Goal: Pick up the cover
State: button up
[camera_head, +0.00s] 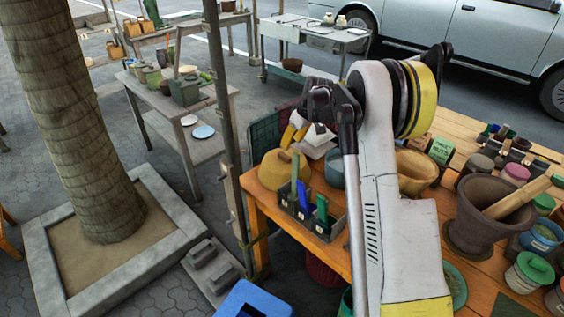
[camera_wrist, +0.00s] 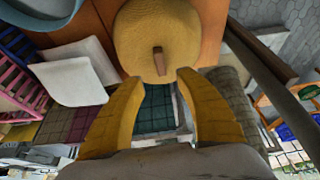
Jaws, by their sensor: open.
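The cover (camera_head: 279,173) is a tan-yellow woven dome at the left corner of the orange wooden table. In the wrist view the cover (camera_wrist: 172,27) fills the top middle, with a short brown handle (camera_wrist: 159,61) sticking out. My gripper (camera_head: 295,133) is just above the cover in the head view, partly hidden by my arm. In the wrist view its two yellow fingers (camera_wrist: 160,79) are spread apart and empty. The handle lies near the gap between the fingertips. I cannot tell whether they touch the cover.
A grey caddy (camera_head: 310,215) with blue and green items stands close in front of the cover. A grey-blue pot (camera_head: 334,168) and a tan bowl (camera_head: 415,170) are to the right. A metal post (camera_head: 226,130) rises just left of the table.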

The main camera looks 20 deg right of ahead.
aim_at(285, 155)
jog(key=b+x, duration=0.3)
jog(key=x, duration=0.6)
jog(key=shift+w+f+b, duration=0.1)
jog(key=shift+f+b, duration=0.15)
jog(key=shift+b, duration=0.05)
jog(key=shift+r, duration=0.1)
grip_shut()
